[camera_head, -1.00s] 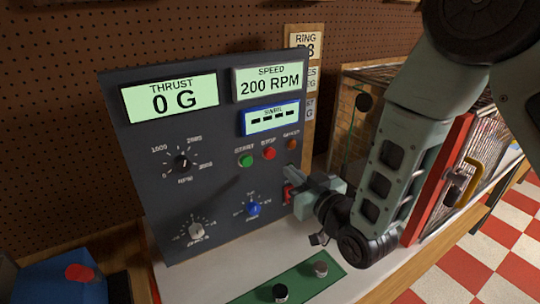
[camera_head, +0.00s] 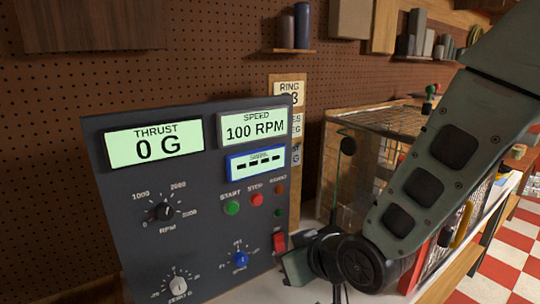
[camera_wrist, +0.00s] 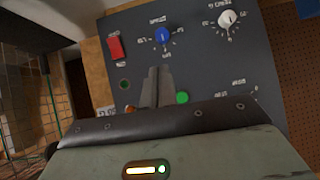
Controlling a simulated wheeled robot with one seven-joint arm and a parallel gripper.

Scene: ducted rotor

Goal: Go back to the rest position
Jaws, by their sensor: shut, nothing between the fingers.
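My gripper (camera_head: 290,264) is at the lower middle of the head view, in front of the lower right corner of the dark control panel (camera_head: 110,215). In the wrist view its two fingers (camera_wrist: 157,75) are together and empty, pointing toward the panel face. I cannot tell the exact gap to the panel. A red rocker switch (camera_head: 279,242) sits just above the gripper in the head view and shows at upper left in the wrist view (camera_wrist: 116,47). The thrust display (camera_head: 154,144) reads 0 G and the speed display (camera_head: 254,127) reads 100 RPM.
The panel also carries a green start button (camera_head: 232,208), a red stop button (camera_head: 257,199) and a blue knob (camera_head: 240,259). A mesh cage (camera_head: 380,160) stands right of the panel, behind my arm. A pegboard wall (camera_head: 200,75) is behind.

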